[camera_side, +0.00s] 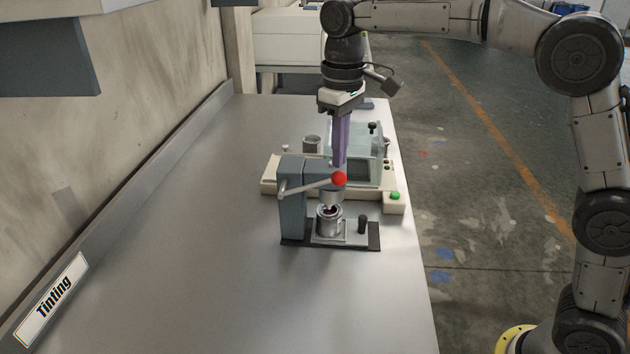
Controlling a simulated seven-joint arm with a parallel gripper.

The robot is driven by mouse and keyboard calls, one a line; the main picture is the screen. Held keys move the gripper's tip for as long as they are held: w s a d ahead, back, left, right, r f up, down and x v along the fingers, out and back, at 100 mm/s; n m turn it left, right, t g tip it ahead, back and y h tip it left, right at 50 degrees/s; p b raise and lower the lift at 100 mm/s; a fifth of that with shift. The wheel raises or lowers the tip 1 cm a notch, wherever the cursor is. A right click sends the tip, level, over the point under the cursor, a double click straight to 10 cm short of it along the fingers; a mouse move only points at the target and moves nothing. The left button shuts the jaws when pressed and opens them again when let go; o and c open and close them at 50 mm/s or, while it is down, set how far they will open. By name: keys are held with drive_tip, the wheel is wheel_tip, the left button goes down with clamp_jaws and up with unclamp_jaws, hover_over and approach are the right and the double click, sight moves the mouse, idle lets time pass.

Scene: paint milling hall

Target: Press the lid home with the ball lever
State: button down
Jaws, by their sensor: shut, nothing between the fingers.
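The lid press (292,205) is a grey-blue column on a dark base plate, standing on the metal bench. Its lever (308,187) is a light metal rod ending in a red ball (340,179), lying nearly level with the ball end slightly higher. A small metal can (329,222) stands on the press plate under the round press head (331,198). Something dark shows at the can's top; how the lid sits is too small to tell. My gripper (339,163) points down with its purple fingers shut and empty, just above or behind the ball; I cannot tell whether they touch.
Behind the press is a cream machine with a clear-sided box (366,150), a black knob and a green button (395,196). Another metal can (312,144) stands there. A black peg (362,224) rises at the base's right. The bench (220,260) is clear in front and left.

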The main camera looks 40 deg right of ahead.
sight(339, 172)
drive_tip(key=shift+f, duration=3.65)
drive_tip(key=shift+r, duration=0.1)
drive_tip(key=shift+r, duration=3.6)
drive_tip(key=shift+r, duration=2.5)
